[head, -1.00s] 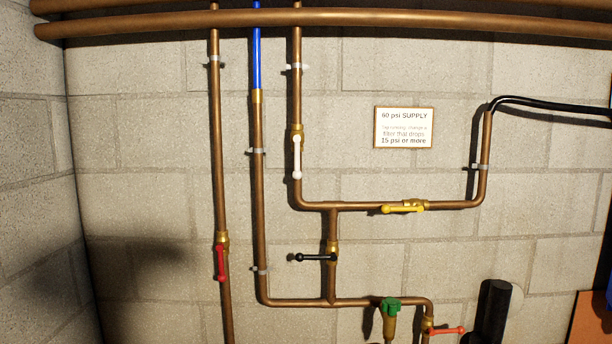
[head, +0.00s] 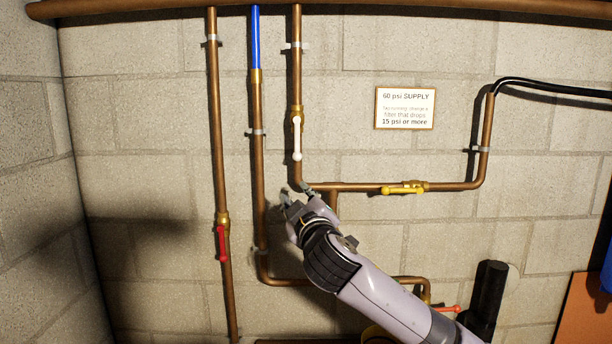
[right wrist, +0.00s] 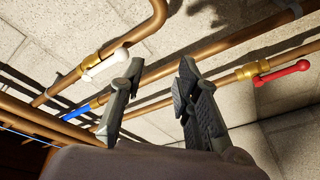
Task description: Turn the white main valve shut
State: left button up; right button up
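The white main valve handle (head: 297,138) hangs straight down, in line with its vertical copper pipe, below a brass body (head: 296,112) in the head view. In the right wrist view the white handle (right wrist: 106,66) lies at the upper left, beyond the left finger. My right gripper (head: 295,193) is just below the handle in the head view, in front of the pipe bend. Its fingers (right wrist: 158,92) are spread apart with nothing between them, and a copper pipe shows behind the gap. My left gripper is not in view.
A red handle (head: 220,243) is on the left pipe, and a yellow handle (head: 402,190) is on the horizontal pipe to the right. A supply sign (head: 405,108) hangs on the block wall. A black cylinder (head: 487,294) stands at lower right. My right arm hides the lower middle pipes.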

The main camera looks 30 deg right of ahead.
send_near(298, 159)
jog(key=w, duration=0.1)
jog(key=shift+t+h, duration=0.3)
jog(key=shift+t, duration=0.1)
jog(key=p+x, duration=0.3)
jog(key=x, duration=0.5)
jog(key=shift+w+d, duration=0.1)
jog(key=shift+d, duration=0.05)
jog(key=shift+f, duration=0.2)
jog(key=shift+c, duration=0.4)
jog(key=shift+f, duration=0.1)
jog(key=c, duration=0.5)
